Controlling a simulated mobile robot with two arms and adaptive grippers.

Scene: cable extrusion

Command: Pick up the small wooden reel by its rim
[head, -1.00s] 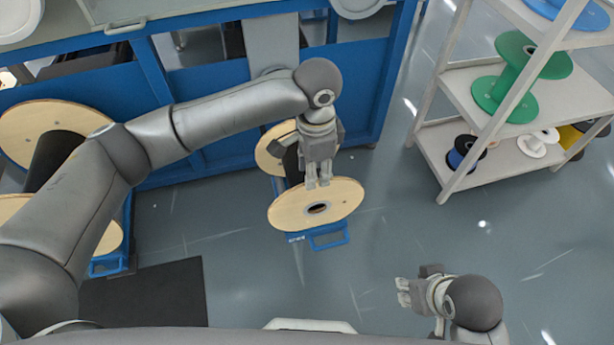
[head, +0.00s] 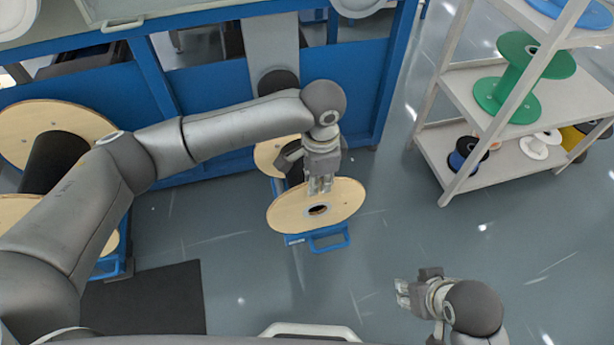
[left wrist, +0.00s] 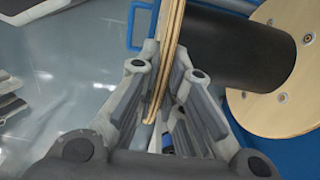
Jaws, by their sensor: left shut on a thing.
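The small wooden reel (head: 290,215) has two pale round flanges and a black core. It sits low on a blue stand (head: 328,240) in front of the blue bench. My left gripper (head: 320,187) is at the near flange, at its upper edge in the head view. In the left wrist view, the flange rim (left wrist: 172,25) runs edge-on between the fingers, which are shut on it. The black core (left wrist: 235,48) and far flange (left wrist: 280,105) lie to the right. My right gripper (head: 403,293) is away at lower right, apart from the reel; its finger opening is unclear.
A larger wooden reel (head: 30,118) stands at left. The blue bench (head: 215,165) runs behind the small reel. A white shelf (head: 440,130) with green, blue and white spools stands at right. The grey floor (head: 400,220) between reel and shelf is clear.

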